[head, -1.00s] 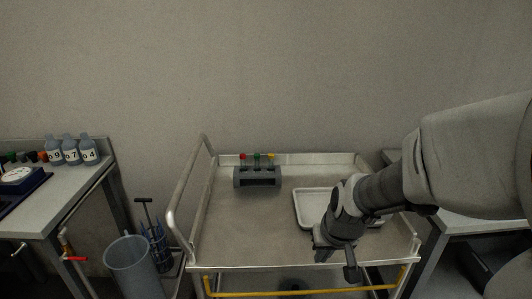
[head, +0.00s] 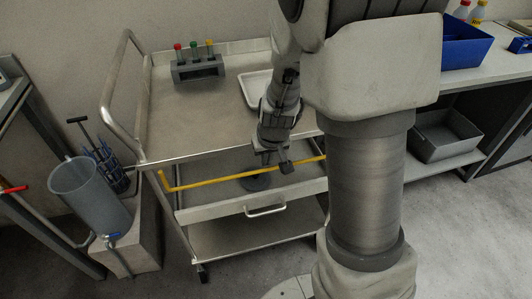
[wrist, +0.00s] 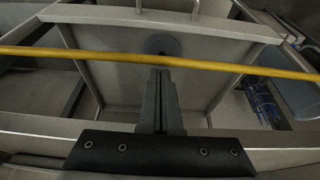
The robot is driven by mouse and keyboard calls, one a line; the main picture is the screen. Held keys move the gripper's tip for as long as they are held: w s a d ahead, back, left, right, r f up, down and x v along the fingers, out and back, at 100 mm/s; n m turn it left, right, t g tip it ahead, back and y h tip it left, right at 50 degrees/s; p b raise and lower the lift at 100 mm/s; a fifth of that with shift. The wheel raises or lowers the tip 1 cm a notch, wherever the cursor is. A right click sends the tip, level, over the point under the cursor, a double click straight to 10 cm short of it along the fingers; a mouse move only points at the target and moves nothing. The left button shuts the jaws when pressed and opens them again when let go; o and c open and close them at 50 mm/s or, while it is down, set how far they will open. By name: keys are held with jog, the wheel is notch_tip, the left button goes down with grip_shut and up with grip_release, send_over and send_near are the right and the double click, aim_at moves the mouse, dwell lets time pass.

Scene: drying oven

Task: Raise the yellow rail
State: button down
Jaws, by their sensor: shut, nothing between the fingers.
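The yellow rail (head: 215,181) runs across the front of the steel cart, below its top deck, with a short bent end at the left. It also crosses the whole wrist view (wrist: 240,68). My gripper (head: 272,166) is at the cart's front, over the right half of the rail in the head view, and hides part of it. In the wrist view, my gripper's fingers (wrist: 160,74) are together and empty, their tips just beside the rail's middle. I cannot tell whether they touch it.
The cart's top deck (head: 180,125) holds a tube rack (head: 197,69) and a white tray (head: 256,90). A drawer with a handle (head: 266,210) lies below the rail. A grey bin (head: 92,195) stands left. A bench with a blue box (head: 465,45) is right.

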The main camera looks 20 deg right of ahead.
jog(key=shift+w+f, duration=0.1)
jog(key=shift+f, duration=0.25)
